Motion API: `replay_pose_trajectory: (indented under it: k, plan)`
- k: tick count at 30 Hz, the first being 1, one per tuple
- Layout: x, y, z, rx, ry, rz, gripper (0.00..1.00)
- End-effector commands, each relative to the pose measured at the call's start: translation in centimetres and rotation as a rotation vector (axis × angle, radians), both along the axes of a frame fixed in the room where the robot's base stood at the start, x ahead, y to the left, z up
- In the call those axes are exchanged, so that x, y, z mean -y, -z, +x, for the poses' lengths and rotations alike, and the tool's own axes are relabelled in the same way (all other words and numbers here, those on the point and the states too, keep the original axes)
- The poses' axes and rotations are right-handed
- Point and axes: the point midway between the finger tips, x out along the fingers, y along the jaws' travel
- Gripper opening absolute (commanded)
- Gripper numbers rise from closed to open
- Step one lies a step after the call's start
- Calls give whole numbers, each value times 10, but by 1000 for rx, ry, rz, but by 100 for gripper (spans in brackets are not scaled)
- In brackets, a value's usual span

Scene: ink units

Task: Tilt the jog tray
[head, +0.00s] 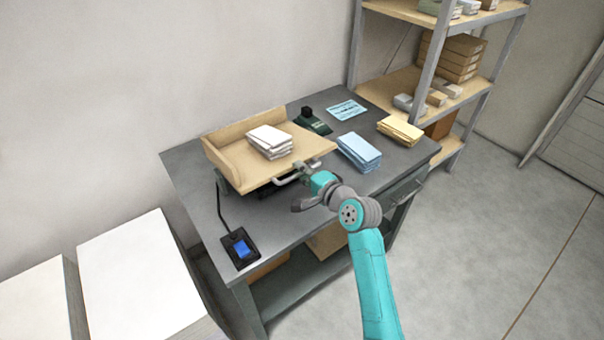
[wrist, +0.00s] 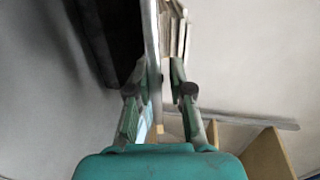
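The jog tray (head: 307,146) is a pale wooden board with raised walls at its left and back. It sits on a dark base on the grey table. A stack of white envelopes (head: 268,140) lies on it. A light metal handle (head: 284,181) runs along its front edge. My gripper (head: 304,174) is at the right part of this handle. In the wrist view, the fingers of my gripper (wrist: 160,82) stand on either side of a thin grey strip (wrist: 152,45), with a gap at the right finger. The envelopes show beyond it (wrist: 175,30).
On the table (head: 205,172) are a blue stack (head: 359,152), a yellow stack (head: 400,130), a dark green device (head: 313,122), a blue card (head: 346,110) and a small control box (head: 240,249). A shelf (head: 408,80) stands behind at the right. White stacks (head: 135,275) are at the left.

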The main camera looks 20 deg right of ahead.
Motion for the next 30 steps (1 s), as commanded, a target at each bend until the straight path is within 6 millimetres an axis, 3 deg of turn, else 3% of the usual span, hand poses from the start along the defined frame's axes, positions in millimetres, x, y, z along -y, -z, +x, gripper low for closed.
replay_pose_trajectory:
  k: [14,30]
  plan:
    - [3,0,-8,-2,1,0,37]
    - [32,-19,-96,-2,2,1,37]
